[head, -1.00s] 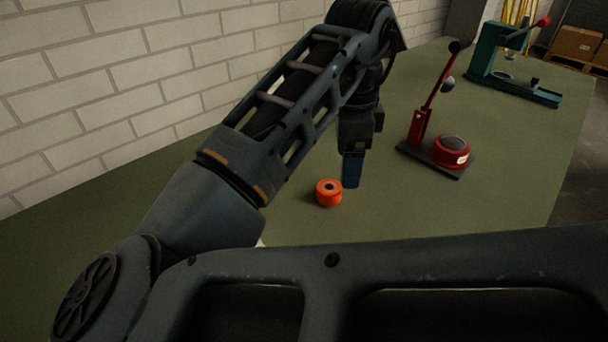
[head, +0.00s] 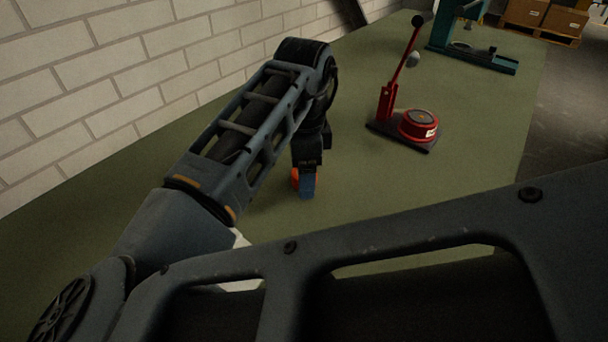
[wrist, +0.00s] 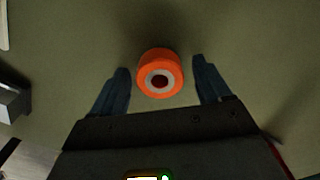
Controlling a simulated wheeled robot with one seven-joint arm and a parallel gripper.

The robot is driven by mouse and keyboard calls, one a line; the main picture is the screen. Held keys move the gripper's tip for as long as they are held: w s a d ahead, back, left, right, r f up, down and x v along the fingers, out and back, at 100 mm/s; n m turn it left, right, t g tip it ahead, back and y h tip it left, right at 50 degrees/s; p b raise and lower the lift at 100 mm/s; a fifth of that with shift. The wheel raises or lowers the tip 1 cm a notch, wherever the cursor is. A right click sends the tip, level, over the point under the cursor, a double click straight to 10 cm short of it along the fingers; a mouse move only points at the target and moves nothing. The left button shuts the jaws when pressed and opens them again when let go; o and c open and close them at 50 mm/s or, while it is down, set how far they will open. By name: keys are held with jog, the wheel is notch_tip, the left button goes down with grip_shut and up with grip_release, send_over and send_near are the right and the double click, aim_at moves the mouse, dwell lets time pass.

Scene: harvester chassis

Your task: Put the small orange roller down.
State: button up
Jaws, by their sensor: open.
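The small orange roller (wrist: 160,72) stands on the green table top, with its pale ring and dark centre facing the wrist camera. My gripper is open and holds nothing. In the head view the roller (head: 294,178) is mostly hidden behind my gripper (head: 307,190), and only an orange edge shows.
A red lever press (head: 388,105) with a round red base part (head: 419,124) stands to the right on the green table (head: 370,190). A teal press (head: 470,45) stands farther back. A white brick wall (head: 120,100) runs along the left.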

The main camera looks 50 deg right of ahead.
jog(key=shift+c, duration=0.2)
jog(key=c, duration=1.2)
jog(key=shift+r, duration=0.1)
notch_tip(320, 180, up, 4)
jog(key=shift+f, duration=0.15)
jog(key=s+d+r, duration=0.1)
jog(key=d+r, duration=0.2)
jog(key=d, duration=0.2)
jog(key=s+d+r+b, duration=0.1)
jog(key=d+r, duration=0.3)
jog(key=d, duration=0.2)
jog(key=shift+s+d, duration=0.15)
jog(key=shift+d, duration=0.1)
jog(key=shift+r, duration=0.1)
